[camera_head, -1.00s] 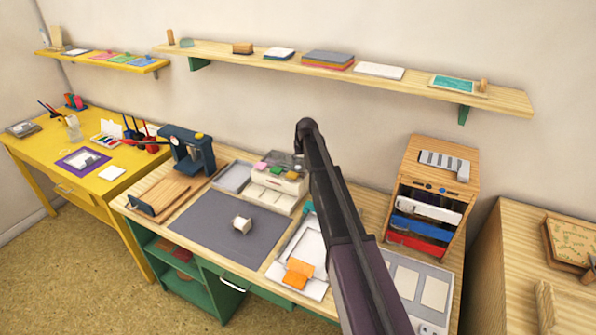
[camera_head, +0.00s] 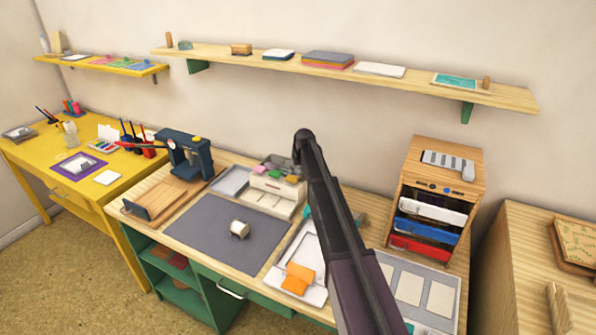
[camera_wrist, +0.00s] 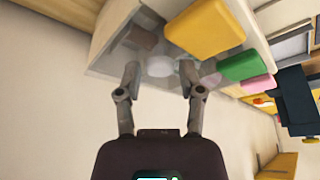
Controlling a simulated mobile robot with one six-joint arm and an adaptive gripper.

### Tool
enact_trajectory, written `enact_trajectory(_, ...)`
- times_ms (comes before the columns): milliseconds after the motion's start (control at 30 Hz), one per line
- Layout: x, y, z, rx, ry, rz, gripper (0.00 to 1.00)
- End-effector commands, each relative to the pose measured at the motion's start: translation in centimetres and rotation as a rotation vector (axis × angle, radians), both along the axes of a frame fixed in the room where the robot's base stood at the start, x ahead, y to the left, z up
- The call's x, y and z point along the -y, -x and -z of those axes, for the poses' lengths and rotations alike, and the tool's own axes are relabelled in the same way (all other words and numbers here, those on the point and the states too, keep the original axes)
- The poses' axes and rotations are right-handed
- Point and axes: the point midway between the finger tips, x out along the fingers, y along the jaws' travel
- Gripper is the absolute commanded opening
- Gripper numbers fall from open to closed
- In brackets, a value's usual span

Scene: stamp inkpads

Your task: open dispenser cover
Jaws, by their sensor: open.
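The cream dispenser (camera_head: 268,201) stands at the back of the wooden desk, with pink, yellow and green pads on top. In the wrist view, its clear, glassy cover (camera_wrist: 125,52) shows at the upper left, beside the large yellow pad (camera_wrist: 205,28), the green pad (camera_wrist: 243,65) and the pink pad (camera_wrist: 258,86). Pale round shapes show through the cover. My gripper (camera_wrist: 160,78) is open and empty, its two fingers apart at the cover's near edge. I cannot tell if they touch it.
A blue press (camera_head: 184,155) stands left, a wooden drawer unit (camera_head: 433,180) right. A wall shelf (camera_head: 400,84) runs above. A white tray (camera_head: 310,255) holds an orange item.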

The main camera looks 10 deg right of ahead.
Motion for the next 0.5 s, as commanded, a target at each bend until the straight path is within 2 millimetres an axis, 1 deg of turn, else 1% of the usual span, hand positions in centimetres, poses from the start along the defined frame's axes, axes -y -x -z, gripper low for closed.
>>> enact_trajectory(100,-0.03,0.00,-0.02,0.000,0.000,0.000,0.50)
enact_trajectory(133,-0.04,0.00,-0.02,0.000,0.000,0.000,0.47)
enact_trajectory(167,-0.04,0.01,-0.02,0.000,0.000,0.000,0.38)
enact_trajectory(200,-0.05,0.02,-0.02,0.000,0.000,-0.001,0.26)
enact_trajectory(300,-0.06,0.02,-0.02,0.000,0.000,-0.001,0.00)
enact_trajectory(500,-0.34,-0.23,-0.01,0.000,-0.001,-0.001,0.00)
